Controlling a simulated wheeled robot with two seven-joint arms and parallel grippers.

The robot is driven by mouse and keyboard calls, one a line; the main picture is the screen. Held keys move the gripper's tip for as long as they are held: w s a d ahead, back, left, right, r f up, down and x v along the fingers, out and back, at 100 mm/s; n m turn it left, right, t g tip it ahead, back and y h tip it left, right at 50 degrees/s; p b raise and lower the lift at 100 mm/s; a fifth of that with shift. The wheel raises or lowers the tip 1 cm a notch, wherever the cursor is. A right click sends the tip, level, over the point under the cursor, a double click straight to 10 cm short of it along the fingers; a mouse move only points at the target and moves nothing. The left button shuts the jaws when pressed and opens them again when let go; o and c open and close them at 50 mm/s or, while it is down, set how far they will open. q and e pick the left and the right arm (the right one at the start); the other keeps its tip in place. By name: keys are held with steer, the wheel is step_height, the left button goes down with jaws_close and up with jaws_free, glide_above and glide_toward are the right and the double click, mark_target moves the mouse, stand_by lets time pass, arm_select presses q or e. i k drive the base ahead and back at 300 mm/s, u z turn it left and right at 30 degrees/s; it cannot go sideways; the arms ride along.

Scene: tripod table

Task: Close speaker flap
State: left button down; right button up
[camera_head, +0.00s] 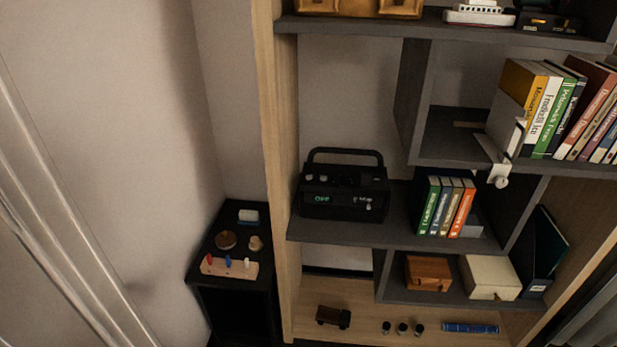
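A black radio-like speaker (340,207) with a raised carrying handle (346,153) stands on the middle-left shelf. Its face shows green lit "OFF" lettering and small knobs. I cannot make out a separate flap on it or tell whether one is open. Neither of my grippers is in view.
The speaker's grey shelf (365,233) has bare room to its right, up to several small books (446,206). A wooden upright (268,130) borders it on the left. A black side table (205,262) stands left of the bookcase. Larger books (565,110) fill the upper right shelf.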

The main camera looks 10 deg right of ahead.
mark_target(366, 177)
steer(key=u, duration=1)
steer(key=i, duration=0.75)
steer(key=z, duration=1.9)
